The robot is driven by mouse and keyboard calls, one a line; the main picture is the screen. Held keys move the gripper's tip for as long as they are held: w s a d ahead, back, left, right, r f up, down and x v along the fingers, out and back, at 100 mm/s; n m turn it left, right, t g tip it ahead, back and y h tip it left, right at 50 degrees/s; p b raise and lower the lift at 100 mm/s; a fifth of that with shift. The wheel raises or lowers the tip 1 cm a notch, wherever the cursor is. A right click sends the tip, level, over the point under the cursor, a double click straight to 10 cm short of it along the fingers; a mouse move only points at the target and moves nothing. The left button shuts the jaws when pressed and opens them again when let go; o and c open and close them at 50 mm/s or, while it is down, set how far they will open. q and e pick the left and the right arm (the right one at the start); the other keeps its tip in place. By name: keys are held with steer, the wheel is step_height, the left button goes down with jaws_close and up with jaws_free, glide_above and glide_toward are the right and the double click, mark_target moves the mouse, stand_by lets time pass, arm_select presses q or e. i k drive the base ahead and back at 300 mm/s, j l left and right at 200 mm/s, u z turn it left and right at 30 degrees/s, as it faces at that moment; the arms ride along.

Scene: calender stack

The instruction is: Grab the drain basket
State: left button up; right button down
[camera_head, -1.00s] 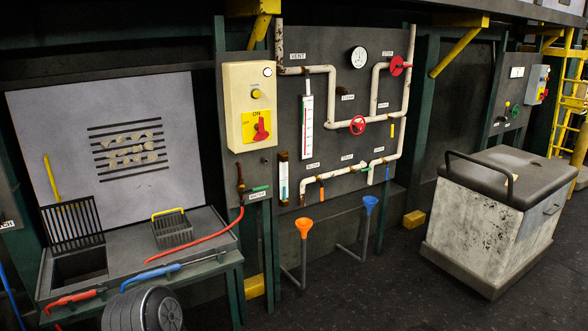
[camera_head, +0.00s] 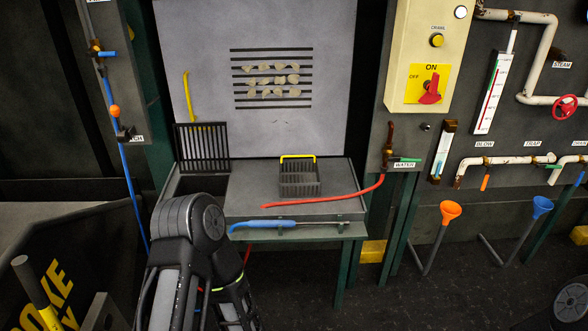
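The drain basket (camera_head: 299,178) is a small dark slatted basket with a yellow handle. It sits upright on the grey bench top (camera_head: 250,204), right of a dark square opening. My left arm comes up from the bottom in front of the bench, and its gripper is out of the frame. A dark round part of my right arm shows at the lower right edge; its gripper is out of the frame too. Nothing touches the basket.
A raised dark grate (camera_head: 202,148) stands at the opening (camera_head: 202,187).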

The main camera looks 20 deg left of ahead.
mark_target(298, 178)
steer(key=i+j+z, duration=0.3)
steer(key=i, duration=0.25)
steer(key=i+j+z, duration=0.25)
steer(key=i, duration=0.3)
